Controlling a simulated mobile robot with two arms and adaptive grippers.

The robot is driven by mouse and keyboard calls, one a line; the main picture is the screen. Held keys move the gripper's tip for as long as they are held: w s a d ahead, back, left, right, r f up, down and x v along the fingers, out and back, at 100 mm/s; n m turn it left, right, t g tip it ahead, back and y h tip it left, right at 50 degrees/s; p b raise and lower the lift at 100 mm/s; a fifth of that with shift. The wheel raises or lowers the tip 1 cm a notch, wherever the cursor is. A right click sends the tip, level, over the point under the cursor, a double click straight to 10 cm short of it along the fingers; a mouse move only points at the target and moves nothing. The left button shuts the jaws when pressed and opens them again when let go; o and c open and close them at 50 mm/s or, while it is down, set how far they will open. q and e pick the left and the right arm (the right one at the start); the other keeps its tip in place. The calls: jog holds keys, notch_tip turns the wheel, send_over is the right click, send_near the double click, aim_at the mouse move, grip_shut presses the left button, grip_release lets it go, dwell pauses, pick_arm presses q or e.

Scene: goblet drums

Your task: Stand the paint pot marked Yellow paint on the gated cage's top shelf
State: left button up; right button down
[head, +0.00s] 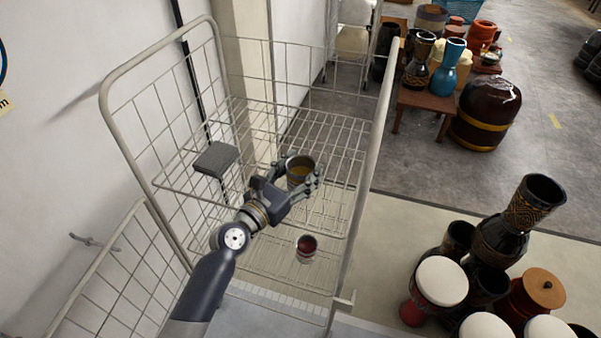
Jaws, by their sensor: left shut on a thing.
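The gated cage (372,150) is a tall pale wire frame on the left. The pot is over the cage's top wire shelf (335,135), near its front part; I cannot tell whether it touches the wires. My right gripper is not in view.
A dark grey block (216,158) lies at the shelf's left. A pot with dark red contents (306,247) stands lower in the cage. The gate (100,275) is swung out left. Drums (440,280) crowd the lower right. The shelf's back part is clear.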

pick_arm(q)
jog(key=shift+f, duration=0.15)
jog(key=shift+f, duration=0.15)
jog(key=o, duration=1.2)
jog(key=shift+r, duration=0.2)
jog(key=b+v, duration=0.1)
jog(key=v, duration=1.1)
